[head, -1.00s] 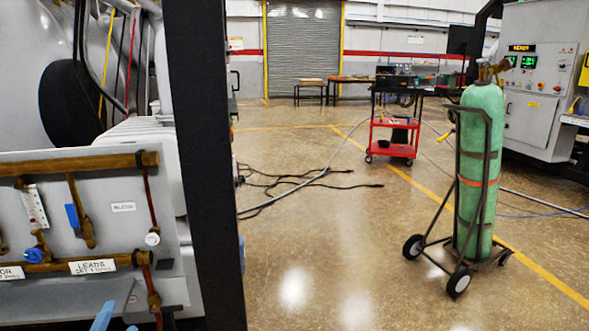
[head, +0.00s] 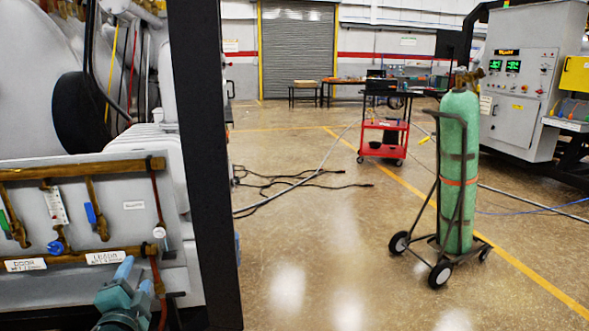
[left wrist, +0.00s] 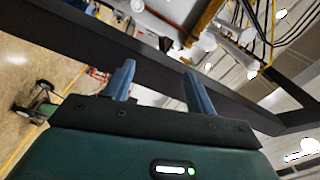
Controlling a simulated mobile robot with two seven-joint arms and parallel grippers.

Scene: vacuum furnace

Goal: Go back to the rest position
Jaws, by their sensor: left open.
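My left gripper (head: 135,277) is at the lower left of the head view, in front of the lower part of the furnace's valve panel (head: 110,210). In the left wrist view its two blue fingers (left wrist: 157,82) stand apart with nothing between them. The panel carries brass pipes, blue-handled valves (head: 91,213) and white labels. A dark frame post (left wrist: 160,68) crosses behind the fingers in the wrist view. My right gripper is in neither view.
A dark upright post (head: 205,160) stands just right of the panel. A green gas cylinder (head: 458,170) on a hand cart stands on the right. Cables (head: 290,182) lie on the floor. A red cart (head: 383,138) and a control cabinet (head: 525,85) are farther back.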

